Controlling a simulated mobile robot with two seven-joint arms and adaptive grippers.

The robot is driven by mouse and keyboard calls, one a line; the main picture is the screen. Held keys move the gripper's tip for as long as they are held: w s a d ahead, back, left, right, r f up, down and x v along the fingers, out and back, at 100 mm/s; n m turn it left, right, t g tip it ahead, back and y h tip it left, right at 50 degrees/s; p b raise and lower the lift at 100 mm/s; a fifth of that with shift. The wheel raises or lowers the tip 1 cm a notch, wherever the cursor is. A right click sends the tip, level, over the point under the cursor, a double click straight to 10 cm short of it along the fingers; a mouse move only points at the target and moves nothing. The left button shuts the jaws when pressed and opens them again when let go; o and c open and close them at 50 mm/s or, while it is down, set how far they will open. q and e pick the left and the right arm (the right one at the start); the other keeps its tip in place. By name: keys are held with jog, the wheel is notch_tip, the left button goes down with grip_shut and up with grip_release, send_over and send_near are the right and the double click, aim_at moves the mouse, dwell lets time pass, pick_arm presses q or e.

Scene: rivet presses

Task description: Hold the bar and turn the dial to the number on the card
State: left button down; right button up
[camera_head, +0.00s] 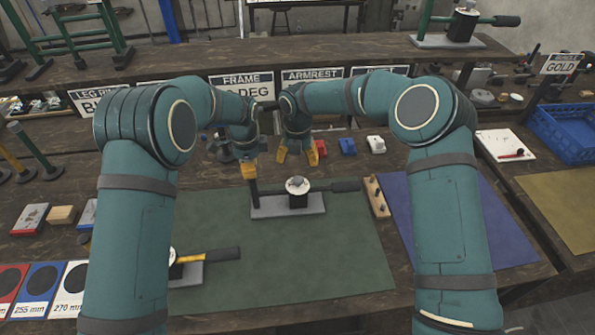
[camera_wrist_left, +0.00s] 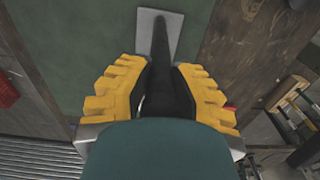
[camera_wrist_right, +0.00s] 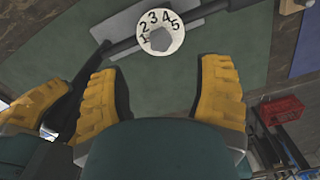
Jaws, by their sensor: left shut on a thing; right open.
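The press on the green mat has a white dial (camera_head: 298,184) with a grey knob; in the right wrist view the dial (camera_wrist_right: 160,33) shows 1 to 5. Its setting cannot be told. My left gripper (camera_head: 249,170) is shut on an upright black bar (camera_head: 254,193) at the left end of the base plate; the bar (camera_wrist_left: 167,75) runs between the yellow fingers in the left wrist view. My right gripper (camera_head: 298,153) is open and empty, behind and above the dial, apart from it. Signs include a FRAME card (camera_head: 240,80), its lower line partly hidden; no card with a dial number is clear.
A black handle (camera_head: 340,186) sticks out right of the dial. Another press (camera_head: 188,272) with a yellow part stands at the front left, partly behind my left arm. A wooden block with pegs (camera_head: 376,197) lies right of the press.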

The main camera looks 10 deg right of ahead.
jog(key=shift+r, duration=1.9)
jog(key=shift+o, duration=0.3)
